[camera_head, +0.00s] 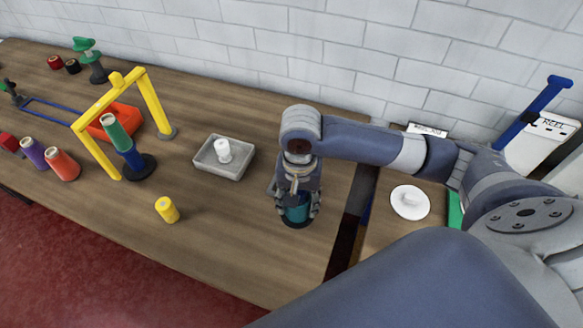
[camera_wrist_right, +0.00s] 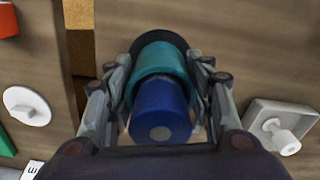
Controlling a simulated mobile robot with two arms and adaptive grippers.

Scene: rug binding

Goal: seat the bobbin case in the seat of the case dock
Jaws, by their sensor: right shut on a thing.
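My right gripper (camera_head: 298,207) is pointing down near the table's right end, with its fingers shut on the bobbin case. In the right wrist view the case is a blue cylinder (camera_wrist_right: 160,108) with a grey spot on its near end, between the two fingers. A wider teal cylinder (camera_wrist_right: 165,62) lies just beyond it, and I cannot tell whether it is part of the case or of the dock. A dark round base (camera_head: 297,224), likely the case dock, shows under the teal part. Whether the case is fully seated is hidden. My left gripper is out of view.
A grey tray (camera_head: 207,159) with a white knobbed piece stands left of the gripper. A yellow cylinder (camera_head: 167,209) and a yellow arch (camera_head: 152,98) are farther left. A white knobbed disc (camera_head: 411,203) lies on a surface across a gap to the right.

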